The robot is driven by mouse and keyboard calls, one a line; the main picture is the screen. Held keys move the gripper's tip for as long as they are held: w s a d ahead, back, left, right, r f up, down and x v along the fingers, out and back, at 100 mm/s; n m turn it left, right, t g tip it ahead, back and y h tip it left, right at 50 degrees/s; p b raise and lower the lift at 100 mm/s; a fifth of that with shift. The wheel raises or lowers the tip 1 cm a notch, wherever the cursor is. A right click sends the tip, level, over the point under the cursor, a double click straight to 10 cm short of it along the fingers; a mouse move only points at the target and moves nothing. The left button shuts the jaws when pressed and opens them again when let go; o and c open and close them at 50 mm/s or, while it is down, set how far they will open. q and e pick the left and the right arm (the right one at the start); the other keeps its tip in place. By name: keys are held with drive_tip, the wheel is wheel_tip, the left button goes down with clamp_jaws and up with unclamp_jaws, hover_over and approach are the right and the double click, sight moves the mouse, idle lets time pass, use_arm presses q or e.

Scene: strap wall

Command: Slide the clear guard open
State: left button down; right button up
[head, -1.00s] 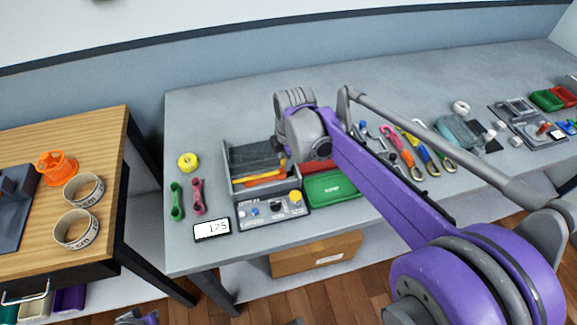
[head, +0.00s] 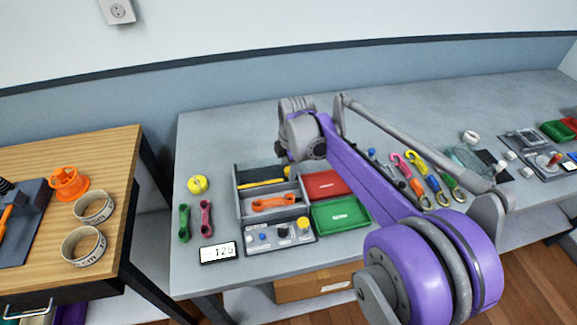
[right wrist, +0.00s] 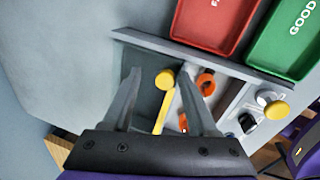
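A grey two-compartment tray (head: 238,190) stands on the bench behind a control panel (head: 262,238) with knobs. A yellow link (head: 255,184) lies in its rear compartment and an orange link (head: 272,203) in its front one. I cannot clearly make out a clear guard on it. My right gripper (right wrist: 160,72) is open, with its fingers apart above the rear compartment and the yellow link (right wrist: 162,108) seen between them. In the head view its wrist hides most of it. I cannot tell whether the fingers touch anything. My left gripper is not in view.
A red tray (head: 326,184) and a green tray (head: 340,216) lie right of the grey tray. Green and pink links, a yellow roll (head: 197,184) and a display (head: 218,252) are on its left. A translucent teal item (head: 468,158) lies farther right. The bench behind is clear.

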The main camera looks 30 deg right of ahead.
drive_tip(key=shift+s, duration=0.1)
drive_tip(key=shift+r, duration=0.25)
drive_tip(key=v, duration=1)
drive_tip(key=shift+r+p, duration=0.2)
drive_tip(key=shift+p, duration=0.2)
drive_tip(key=s+a+f+m+t, duration=0.1)
drive_tip(key=s+a+f+m, duration=0.2)
drive_tip(key=s, duration=0.4)
drive_tip(key=s+a+f+m+t+p, duration=0.1)
drive_tip(key=s+a+f+m, duration=0.2)
drive_tip(key=s+m, duration=0.5)
drive_tip(key=s+a+f+m+t+p, duration=0.1)
drive_tip(key=s+a+f+m, duration=0.2)
drive_tip(key=s+f+m, duration=0.2)
drive_tip(key=s+m, duration=0.1)
drive_tip(key=s, duration=0.1)
drive_tip(key=shift+s+f, duration=0.35)
drive_tip(key=shift+c, duration=0.3)
